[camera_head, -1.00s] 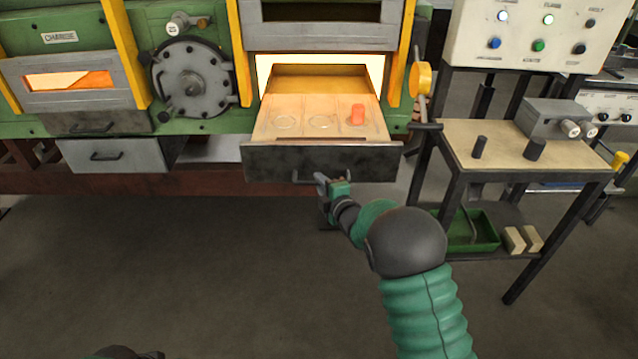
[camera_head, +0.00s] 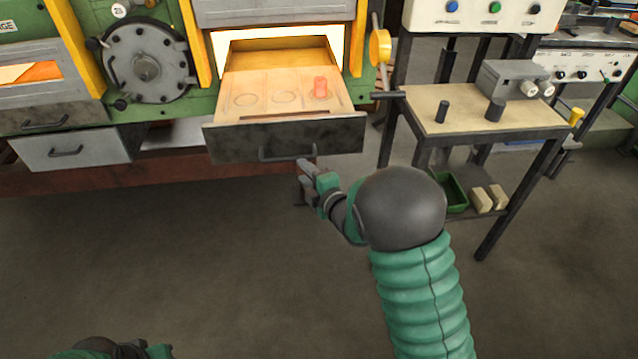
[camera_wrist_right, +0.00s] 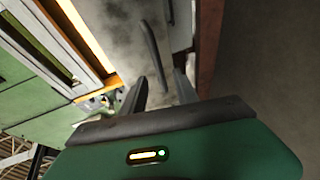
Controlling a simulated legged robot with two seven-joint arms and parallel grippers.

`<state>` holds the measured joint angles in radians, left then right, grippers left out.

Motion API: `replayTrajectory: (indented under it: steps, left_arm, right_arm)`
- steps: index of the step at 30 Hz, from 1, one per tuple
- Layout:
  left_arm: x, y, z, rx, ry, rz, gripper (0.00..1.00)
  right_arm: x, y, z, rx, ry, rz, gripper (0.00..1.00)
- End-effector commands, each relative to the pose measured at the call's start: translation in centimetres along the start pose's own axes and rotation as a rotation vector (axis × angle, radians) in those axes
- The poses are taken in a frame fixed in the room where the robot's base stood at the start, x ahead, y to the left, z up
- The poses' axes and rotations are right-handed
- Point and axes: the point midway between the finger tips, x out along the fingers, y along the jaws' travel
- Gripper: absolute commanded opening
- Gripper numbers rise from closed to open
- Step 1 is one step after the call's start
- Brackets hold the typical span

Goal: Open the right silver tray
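The right silver tray (camera_head: 225,143) is pulled out of the furnace, with a dark grey front and a bar handle (camera_head: 288,154). My right gripper (camera_head: 304,165) is just below and in front of the handle. In the right wrist view, its two fingers (camera_wrist_right: 160,90) are spread, with the handle (camera_wrist_right: 152,52) ahead of the gap between them and nothing clamped. My left gripper (camera_head: 135,348) shows only partly at the bottom left edge; its fingers are unclear.
A second grey tray (camera_head: 95,145) with a handle sits at the left. A side table (camera_head: 470,118) with a control box (camera_head: 512,80) stands at the right, with a green bin (camera_head: 454,190) on its lower shelf. The floor in front is clear.

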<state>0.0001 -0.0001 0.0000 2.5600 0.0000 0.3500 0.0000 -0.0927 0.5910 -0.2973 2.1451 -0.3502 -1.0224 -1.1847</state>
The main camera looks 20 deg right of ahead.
Motion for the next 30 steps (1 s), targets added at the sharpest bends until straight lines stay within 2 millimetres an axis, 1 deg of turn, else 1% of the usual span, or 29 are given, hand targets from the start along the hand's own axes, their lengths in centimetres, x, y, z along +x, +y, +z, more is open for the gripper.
replayTrajectory:
  steps: [1,3,6,9,12,14,26,29,30]
  left_arm:
    - [-0.3,0.0,-0.1,0.0,0.0,0.0,0.36]
    - [-0.4,0.0,-0.1,0.0,0.0,0.0,0.36]
    - [-0.6,0.0,-0.1,0.0,0.0,0.0,0.36]
    - [-0.6,0.0,-0.1,0.0,0.0,0.0,0.36]
    - [-0.7,0.0,-0.2,0.0,0.0,0.0,0.36]
    - [-0.7,0.0,-0.2,0.0,0.0,0.0,0.36]
    - [-0.6,0.0,-0.1,0.0,0.0,0.0,0.36]
    - [-0.6,0.0,-0.1,0.0,0.0,0.0,0.36]
    - [-0.6,0.0,-0.1,0.0,0.0,0.0,0.36]
  right_arm:
    - [-1.5,0.2,0.1,0.002,-0.003,-0.001,0.36]
    - [-3.4,0.1,0.2,0.002,-0.004,-0.001,0.36]
    - [-5.7,0.0,0.3,0.003,-0.004,-0.002,0.36]
    - [-7.1,-0.1,0.3,0.002,-0.003,-0.002,0.36]
    - [-7.8,-0.1,0.3,0.001,-0.003,-0.002,0.36]
    - [-8.0,-0.2,0.3,0.001,-0.003,-0.002,0.36]
    - [-7.9,-0.2,0.4,0.006,-0.005,-0.006,0.36]
    - [-8.1,-0.9,0.6,0.086,-0.037,-0.055,0.36]
    - [-8.4,-1.6,0.8,0.157,-0.064,-0.097,0.36]
